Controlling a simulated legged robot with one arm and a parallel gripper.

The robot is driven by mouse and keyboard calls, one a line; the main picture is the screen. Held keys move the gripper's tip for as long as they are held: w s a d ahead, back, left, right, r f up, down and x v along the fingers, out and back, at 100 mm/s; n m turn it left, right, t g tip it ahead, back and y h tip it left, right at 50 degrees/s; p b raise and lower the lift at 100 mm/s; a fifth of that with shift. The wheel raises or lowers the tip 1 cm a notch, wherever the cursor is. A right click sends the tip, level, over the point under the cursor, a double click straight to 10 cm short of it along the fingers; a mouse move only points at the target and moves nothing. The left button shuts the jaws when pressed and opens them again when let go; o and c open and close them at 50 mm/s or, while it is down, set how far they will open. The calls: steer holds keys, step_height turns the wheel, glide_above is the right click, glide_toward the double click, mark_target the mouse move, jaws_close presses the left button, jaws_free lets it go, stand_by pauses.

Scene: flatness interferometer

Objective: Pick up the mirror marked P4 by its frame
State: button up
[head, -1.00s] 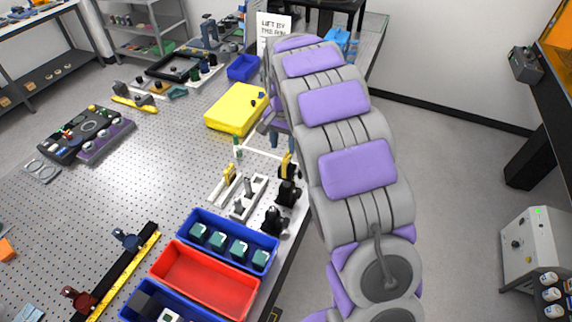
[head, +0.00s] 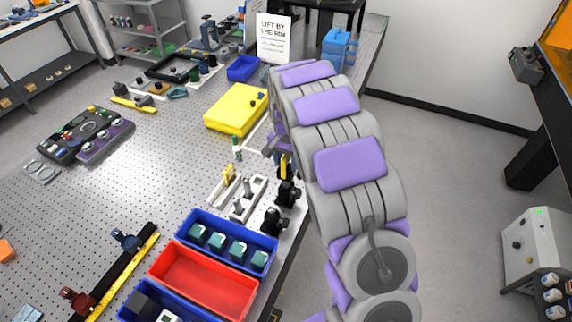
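No mark P4 is readable in the head view, so I cannot tell which thing is the mirror. Two black mounts stand at the bench's right edge, one (head: 287,193) close to my arm and one (head: 273,221) nearer the blue bin. A small upright yellow piece (head: 229,173) stands on a white base left of them. My arm reaches away from me along the bench's right edge. My gripper (head: 271,147) shows only in part at the arm's left side, near the bench edge; my arm hides the rest. I cannot see its fingertips clearly or anything held.
A blue bin (head: 267,242) holds several dark green-topped blocks. A red tray (head: 166,264) beside it is empty. A yellow box (head: 232,119) lies farther back. A white sign (head: 274,53) beginning "LIFT BY THE" stands behind my arm. The perforated bench (head: 170,183) is clear at centre.

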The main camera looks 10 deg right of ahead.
jaws_close()
stand_by(0.5)
